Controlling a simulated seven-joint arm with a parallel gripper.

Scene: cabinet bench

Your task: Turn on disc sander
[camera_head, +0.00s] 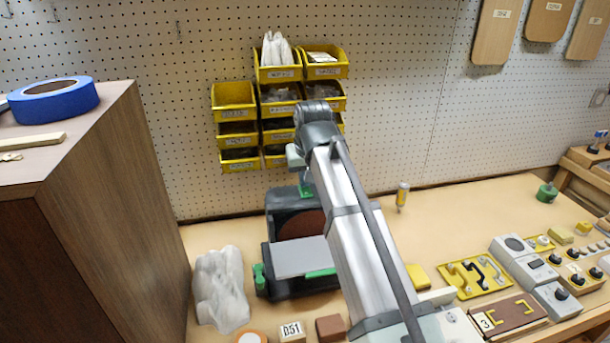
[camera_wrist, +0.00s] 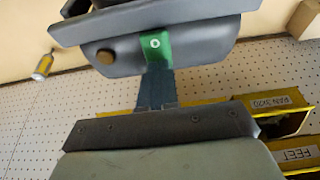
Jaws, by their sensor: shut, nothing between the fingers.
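The disc sander (camera_head: 285,228) stands on the bench behind my arm, with a dark body, a brown disc and a grey work table (camera_head: 300,257). In the wrist view its dark housing (camera_wrist: 200,50) carries a green switch (camera_wrist: 155,48) marked with a white ring, beside a brown round knob (camera_wrist: 105,57). My gripper (camera_wrist: 157,72) is shut and empty. Its fingertips are at the lower edge of the green switch and appear to touch it; contact cannot be told for sure. In the head view my arm hides part of the sander and the fingertips are hard to make out.
Yellow bins (camera_head: 234,95) hang on the pegboard just behind my wrist. A brown cabinet (camera_head: 110,200) stands at left. A white wrapped bundle (camera_head: 220,290) sits left of the sander. A small yellow-and-white bottle (camera_head: 402,195) stands to the right. Control boxes (camera_head: 520,262) fill the right front.

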